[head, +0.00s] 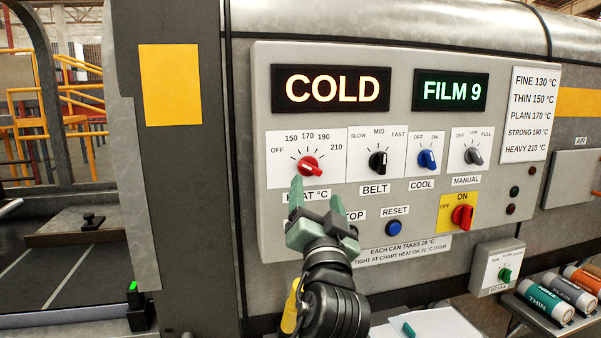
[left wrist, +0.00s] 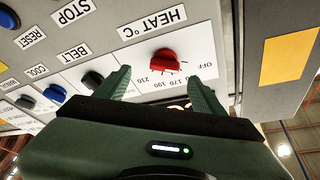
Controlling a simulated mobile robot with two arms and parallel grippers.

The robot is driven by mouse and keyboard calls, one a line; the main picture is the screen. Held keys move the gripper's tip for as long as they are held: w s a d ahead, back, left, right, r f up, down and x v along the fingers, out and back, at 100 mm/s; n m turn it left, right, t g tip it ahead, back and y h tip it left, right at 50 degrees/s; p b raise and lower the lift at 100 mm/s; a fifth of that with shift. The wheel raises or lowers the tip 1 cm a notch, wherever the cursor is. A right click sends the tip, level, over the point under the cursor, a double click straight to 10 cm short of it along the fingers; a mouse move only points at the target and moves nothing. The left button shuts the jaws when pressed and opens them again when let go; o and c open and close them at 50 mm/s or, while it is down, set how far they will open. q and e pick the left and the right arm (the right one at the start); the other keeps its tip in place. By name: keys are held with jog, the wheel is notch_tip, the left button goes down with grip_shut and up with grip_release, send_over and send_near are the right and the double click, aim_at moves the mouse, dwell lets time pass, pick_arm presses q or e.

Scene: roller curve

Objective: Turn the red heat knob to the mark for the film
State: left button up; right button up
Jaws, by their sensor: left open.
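The red heat knob (head: 309,166) is on the panel's white dial plate, marked OFF, 150, 170, 190 and 210. My left gripper (head: 316,203) is open and empty, just below and in front of the knob; contact cannot be seen. The displays read COLD (head: 331,89) and FILM 9 (head: 450,90). A chart (head: 529,113) lists FINE 130, THIN 150, PLAIN 170, STRONG 190, HEAVY 210.
Beside the heat dial are the belt knob (head: 378,163), cool knob (head: 427,159) and manual knob (head: 473,155). A blue reset button (head: 393,228) and red main switch (head: 462,216) sit lower. A note (head: 403,250) mentions cans and heat. A brake box (head: 497,267) stands lower right.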

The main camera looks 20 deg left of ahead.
aim_at(312, 168)
pick_arm(q)
jog(key=x, duration=0.2)
jog(key=p+x, duration=0.1)
jog(key=x, duration=0.1)
jog(key=r+p+x, duration=0.1)
jog(key=x, duration=0.1)
jog(key=shift+s+a+r, duration=0.1)
jog(key=shift+a+r, duration=0.05)
jog(key=shift+a, duration=0.05)
jog(key=shift+w+a+p, duration=0.15)
jog(key=shift+w+p, duration=0.2)
jog(key=shift+w, duration=0.1)
pick_arm(e)
jog(key=r, duration=0.2)
jog(key=shift+s+d+r, duration=0.25)
jog(key=shift+s+r, duration=0.1)
